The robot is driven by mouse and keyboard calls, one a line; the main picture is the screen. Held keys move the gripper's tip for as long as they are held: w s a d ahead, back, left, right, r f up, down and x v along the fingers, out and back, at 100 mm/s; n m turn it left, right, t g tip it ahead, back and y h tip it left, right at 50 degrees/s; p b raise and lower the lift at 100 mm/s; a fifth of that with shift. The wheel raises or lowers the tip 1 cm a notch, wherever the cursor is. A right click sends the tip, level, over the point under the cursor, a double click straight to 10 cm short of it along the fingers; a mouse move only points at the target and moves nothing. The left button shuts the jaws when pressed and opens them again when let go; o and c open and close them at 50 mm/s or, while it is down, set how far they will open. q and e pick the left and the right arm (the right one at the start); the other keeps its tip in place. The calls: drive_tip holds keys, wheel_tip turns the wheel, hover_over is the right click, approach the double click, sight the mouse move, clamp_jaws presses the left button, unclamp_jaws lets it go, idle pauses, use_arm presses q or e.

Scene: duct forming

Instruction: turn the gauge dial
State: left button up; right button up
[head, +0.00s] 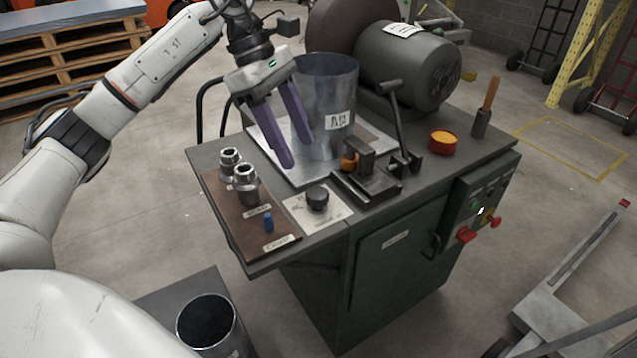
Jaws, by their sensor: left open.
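The gauge dial is a black knob (317,198) on a pale plate (331,213) near the front edge of the green machine's top. My left gripper (300,154) is open, with its two purple fingers pointing down. It is above and behind the dial, in front of a metal duct cylinder (340,88), and appears empty. Whether a finger touches the cylinder cannot be told. The dial is uncovered and apart from the fingers. My right gripper is not in view.
A motor (408,65) and red tin (443,141) are farther back.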

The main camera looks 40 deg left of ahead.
sight(316, 192)
use_arm(q)
drive_tip(key=b+x, duration=0.1)
drive_tip(key=x, duration=0.7)
drive_tip(key=shift+s+d+f, duration=0.1)
drive_tip(key=shift+d+f, duration=0.05)
drive_tip(key=shift+f, duration=0.1)
drive_tip(key=shift+d+f, duration=0.35)
drive_tip(key=shift+f, duration=0.3)
drive_tip(key=c, duration=1.1)
drive_tip(key=shift+o, duration=0.2)
